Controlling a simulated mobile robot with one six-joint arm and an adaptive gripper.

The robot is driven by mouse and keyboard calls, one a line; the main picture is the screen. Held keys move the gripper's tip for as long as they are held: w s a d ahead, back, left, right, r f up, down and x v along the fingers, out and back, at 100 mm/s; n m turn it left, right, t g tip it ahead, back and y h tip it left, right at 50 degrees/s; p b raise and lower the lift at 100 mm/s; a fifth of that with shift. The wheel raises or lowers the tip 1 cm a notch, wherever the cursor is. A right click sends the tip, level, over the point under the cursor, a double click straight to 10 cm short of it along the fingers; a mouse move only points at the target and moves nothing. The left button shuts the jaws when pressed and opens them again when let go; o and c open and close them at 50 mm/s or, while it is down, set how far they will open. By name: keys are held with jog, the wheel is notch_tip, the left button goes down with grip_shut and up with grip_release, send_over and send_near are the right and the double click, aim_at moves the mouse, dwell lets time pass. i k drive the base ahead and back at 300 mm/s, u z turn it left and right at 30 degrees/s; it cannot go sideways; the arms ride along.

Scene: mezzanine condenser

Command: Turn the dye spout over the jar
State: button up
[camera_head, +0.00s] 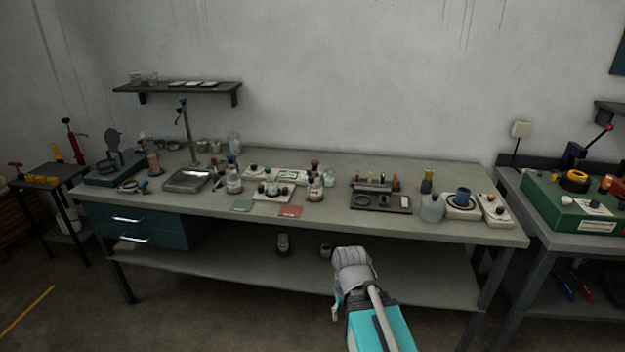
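A tall thin stand with a blue top (184,125) rises at the left of the long grey bench, behind a metal tray (175,184). It may be the dye spout, but the picture is too small to be sure. A small glass jar (234,185) stands to the right of the tray, and another jar (314,190) is near the bench's middle. I cannot tell which jar is the task's. My gripper (336,308) is low in front of the bench, away from both. Its fingers are too small to read, and I see nothing held.
The bench (455,231) also carries a dark rack (381,202), a grey jug (432,208) and a blue cup on a scale (463,197). A wall shelf (178,88) hangs above left.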

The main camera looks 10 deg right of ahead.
aim_at(311, 178)
jog(key=u, duration=0.05)
jog(key=i, duration=1)
jog(key=z, duration=0.05)
